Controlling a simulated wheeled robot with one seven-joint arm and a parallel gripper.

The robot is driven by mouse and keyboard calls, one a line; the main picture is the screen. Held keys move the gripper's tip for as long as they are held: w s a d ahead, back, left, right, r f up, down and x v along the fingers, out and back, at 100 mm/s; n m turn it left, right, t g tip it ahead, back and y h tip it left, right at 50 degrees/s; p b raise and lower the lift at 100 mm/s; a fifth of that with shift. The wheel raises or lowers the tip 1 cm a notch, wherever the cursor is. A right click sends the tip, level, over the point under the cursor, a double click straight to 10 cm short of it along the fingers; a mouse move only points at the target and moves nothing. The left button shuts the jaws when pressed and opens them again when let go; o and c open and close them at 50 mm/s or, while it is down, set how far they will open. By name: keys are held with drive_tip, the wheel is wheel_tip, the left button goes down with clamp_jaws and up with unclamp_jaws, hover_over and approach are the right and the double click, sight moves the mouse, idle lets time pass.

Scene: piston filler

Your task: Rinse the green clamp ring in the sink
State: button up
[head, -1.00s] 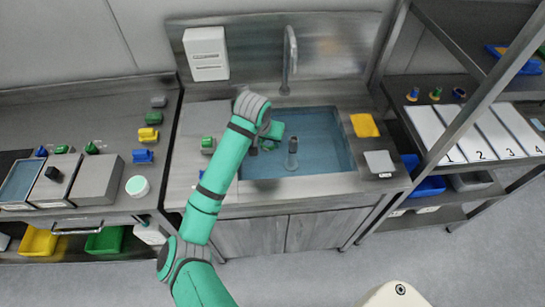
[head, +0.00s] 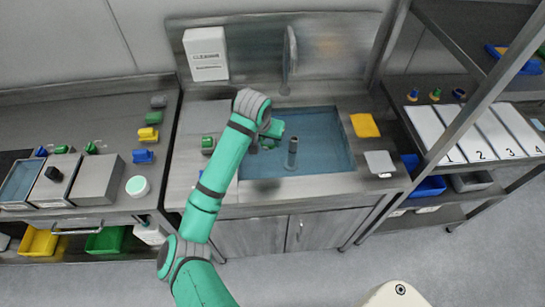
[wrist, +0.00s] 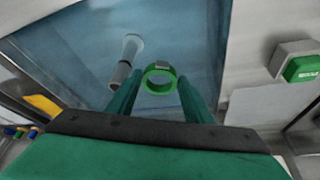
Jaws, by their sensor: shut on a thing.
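The green clamp ring (wrist: 160,90) shows in the wrist view between the two green fingers of my gripper (wrist: 158,84), which is shut on it. Its round opening faces the camera, with a small grey piece at its top. In the head view my gripper (head: 265,142) is over the left part of the sink (head: 325,165), and my wrist partly hides it. The sink holds bluish water. The ring is over the basin, but I cannot tell whether it touches the water.
An upright grey pipe (head: 292,153) stands in the basin just right of my gripper. A tall tap (head: 290,60) rises behind.

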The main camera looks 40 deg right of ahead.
drive_tip(key=shift+r, duration=0.15)
wheel_tip(320, 180, up, 4)
drive_tip(key=shift+f, duration=0.15)
idle(0.7)
